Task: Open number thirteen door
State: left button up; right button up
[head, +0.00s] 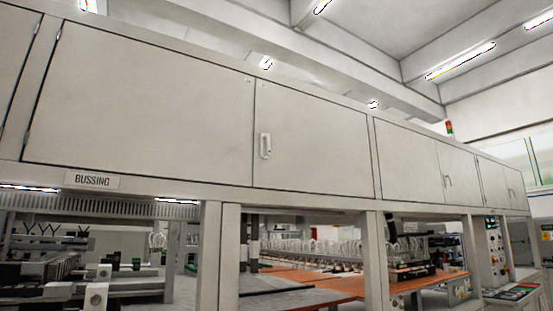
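A row of white cabinet doors runs across the head view, high on a long machine. No number thirteen can be read on any door. The large left door (140,95) and the narrower door (315,145) beside it are both shut. A white handle (265,146) sits at the left edge of the narrower door. A further pair of doors (410,162) to the right is shut, with a small handle (447,181) near their seam. Neither of my grippers shows in the view.
A sign (92,180) reading "BUSSING" is on the beam below the doors. White posts (211,255) hold up the cabinets. Beneath are machinery (60,270) on the left and orange-brown work surfaces (330,284). A control panel (497,250) stands at the right.

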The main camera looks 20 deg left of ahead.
aim_at(318, 146)
jog(key=i, duration=1.3)
jog(key=u, duration=0.05)
